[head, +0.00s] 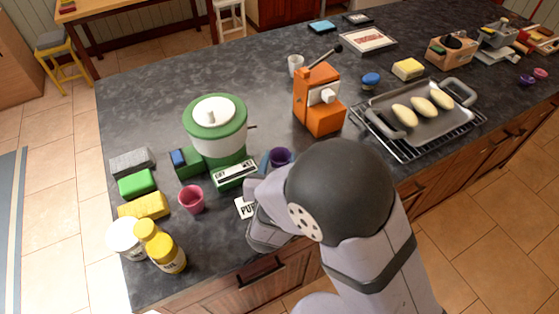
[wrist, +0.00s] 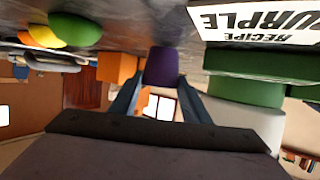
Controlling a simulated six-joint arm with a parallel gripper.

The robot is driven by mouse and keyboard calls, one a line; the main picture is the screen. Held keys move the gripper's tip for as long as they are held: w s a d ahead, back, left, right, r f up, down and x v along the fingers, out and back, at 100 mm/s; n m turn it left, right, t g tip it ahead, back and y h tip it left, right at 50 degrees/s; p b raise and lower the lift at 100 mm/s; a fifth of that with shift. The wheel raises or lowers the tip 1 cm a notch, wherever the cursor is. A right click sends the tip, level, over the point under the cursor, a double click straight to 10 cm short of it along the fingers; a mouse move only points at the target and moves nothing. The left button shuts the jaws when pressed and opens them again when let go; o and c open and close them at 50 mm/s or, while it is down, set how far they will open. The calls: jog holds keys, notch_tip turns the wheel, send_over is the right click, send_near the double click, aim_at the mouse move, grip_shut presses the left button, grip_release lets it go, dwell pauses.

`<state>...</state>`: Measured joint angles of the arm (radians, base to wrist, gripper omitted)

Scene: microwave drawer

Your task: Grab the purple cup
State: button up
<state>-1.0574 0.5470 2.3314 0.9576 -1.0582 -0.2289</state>
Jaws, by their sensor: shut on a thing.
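The purple cup (head: 280,157) stands out just beyond my gripper in the head view, to the right of the green and white blender-like machine. In the wrist view the purple cup (wrist: 162,67) is between the tips of my gripper (wrist: 160,88), which is shut on it. In the head view my gripper (head: 269,166) is mostly hidden behind my own wrist and arm. A white card reading "RECIPE PURPLE" (wrist: 255,22) shows upside down in the wrist view. Whether the cup touches the counter is hard to tell.
A green and white machine (head: 217,130) stands left of the cup, and a pink cup (head: 191,199) is near it. An orange machine (head: 319,102) stands behind right. A grey tray with yellow loaves (head: 422,124) is further right. The dark counter (head: 150,90) is clear at back left.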

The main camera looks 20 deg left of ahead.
notch_tip(320, 180, up, 10)
jog(key=shift+f, duration=0.2)
dwell(0.3)
jog(key=shift+d, duration=0.1)
